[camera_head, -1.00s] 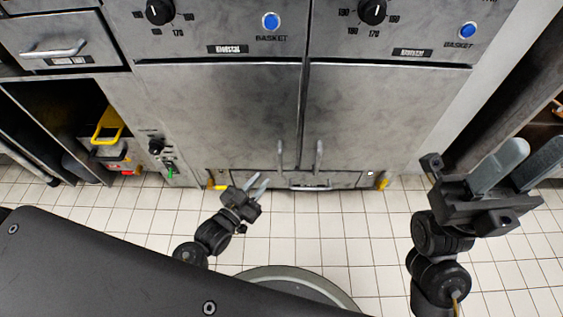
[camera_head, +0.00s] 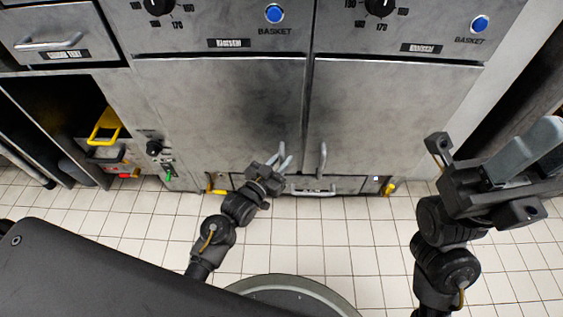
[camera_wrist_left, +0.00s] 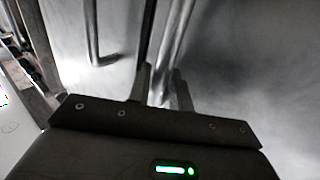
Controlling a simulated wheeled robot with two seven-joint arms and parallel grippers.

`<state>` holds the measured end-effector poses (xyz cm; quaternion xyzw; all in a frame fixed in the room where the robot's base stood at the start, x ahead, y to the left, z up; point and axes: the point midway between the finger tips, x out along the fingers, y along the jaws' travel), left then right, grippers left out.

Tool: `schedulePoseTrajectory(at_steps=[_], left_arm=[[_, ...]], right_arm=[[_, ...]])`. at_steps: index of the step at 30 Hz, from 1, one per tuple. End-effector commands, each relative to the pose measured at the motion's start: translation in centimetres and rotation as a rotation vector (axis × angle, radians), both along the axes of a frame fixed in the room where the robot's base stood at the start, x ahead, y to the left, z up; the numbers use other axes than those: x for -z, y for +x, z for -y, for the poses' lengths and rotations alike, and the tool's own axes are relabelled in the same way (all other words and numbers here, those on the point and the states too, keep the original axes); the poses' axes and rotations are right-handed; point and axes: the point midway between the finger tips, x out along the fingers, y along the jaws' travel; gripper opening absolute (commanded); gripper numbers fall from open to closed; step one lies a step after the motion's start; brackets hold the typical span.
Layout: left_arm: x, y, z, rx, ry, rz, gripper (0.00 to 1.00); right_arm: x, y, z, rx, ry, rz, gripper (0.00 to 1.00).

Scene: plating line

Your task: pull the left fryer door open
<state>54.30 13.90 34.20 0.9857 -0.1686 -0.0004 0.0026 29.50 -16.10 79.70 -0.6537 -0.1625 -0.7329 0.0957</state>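The left fryer door (camera_head: 215,110) is a grey metal panel and looks shut, level with the right door (camera_head: 385,115). My left gripper (camera_head: 284,158) is at the lower right corner of the left door, at its upright bar handle, which it mostly hides in the head view. In the left wrist view the handle (camera_wrist_left: 179,40) runs down between the two fingers, which stand apart on either side of it. I cannot tell whether they touch it. My right gripper (camera_head: 525,160) is open and empty at the right, away from the doors.
The right door's handle (camera_head: 322,160) is close beside my left gripper. A horizontal handle (camera_head: 310,192) sits low below the doors. Yellow valve handles (camera_head: 389,188) stick out near the floor. The tiled floor (camera_head: 330,235) in front is clear.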

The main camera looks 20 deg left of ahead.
Motion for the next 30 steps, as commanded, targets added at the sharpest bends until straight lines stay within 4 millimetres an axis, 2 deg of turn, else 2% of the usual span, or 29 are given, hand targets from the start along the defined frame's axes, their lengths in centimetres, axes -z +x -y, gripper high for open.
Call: schedulePoseTrajectory(at_steps=[7,12,23,27,30], left_arm=[[0.0,0.1,0.0,0.0,0.0,-0.001,0.21],[0.0,0.0,0.0,0.0,0.0,-0.001,0.0],[-0.1,-0.3,-0.1,0.006,0.0,-0.001,0.0],[-0.2,-1.6,-0.5,0.032,0.003,-0.003,0.0],[-0.4,-3.4,-1.0,0.069,0.005,-0.004,0.0]], right_arm=[[-0.1,0.0,0.0,-0.001,0.0,0.002,0.36],[-0.1,0.0,0.0,-0.001,0.0,0.002,0.36],[-0.3,0.0,0.0,-0.001,0.0,0.003,0.36],[-0.8,0.1,0.3,0.009,0.006,-0.004,0.36],[0.1,0.6,1.0,0.035,0.008,-0.058,0.36]])
